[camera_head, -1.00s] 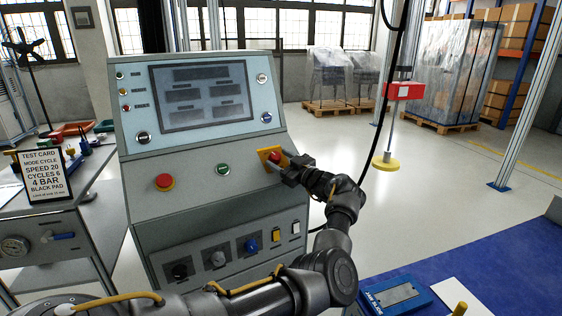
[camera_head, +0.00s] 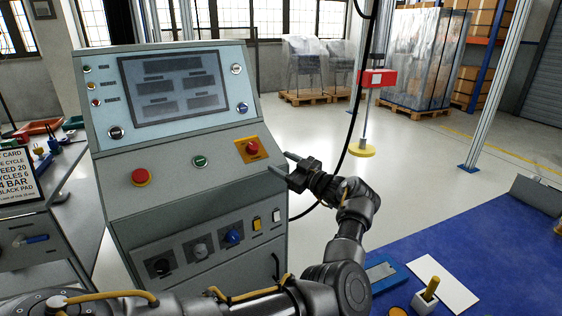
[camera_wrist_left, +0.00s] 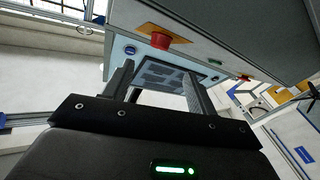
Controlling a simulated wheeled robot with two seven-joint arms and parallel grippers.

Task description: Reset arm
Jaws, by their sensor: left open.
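My left gripper (camera_head: 289,169) is open and empty in the head view, just in front of the right edge of the control console (camera_head: 215,190). It is apart from the red button on the yellow plate (camera_head: 252,149), which sits up and left of the fingers. In the left wrist view the two fingers of my left gripper (camera_wrist_left: 157,82) stand apart, with the console's screen (camera_wrist_left: 165,73) between and beyond them. The red button on its orange-yellow plate (camera_wrist_left: 161,38) shows above the fingers there. My right gripper is not in view.
A red mushroom button (camera_head: 141,177) and a green button (camera_head: 200,161) are on the console. A blue-topped table (camera_head: 450,240) at lower right holds a blue block (camera_head: 383,277) and a yellow-handled piece (camera_head: 430,290). A red box (camera_head: 378,78) hangs behind. Open floor lies beyond the console.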

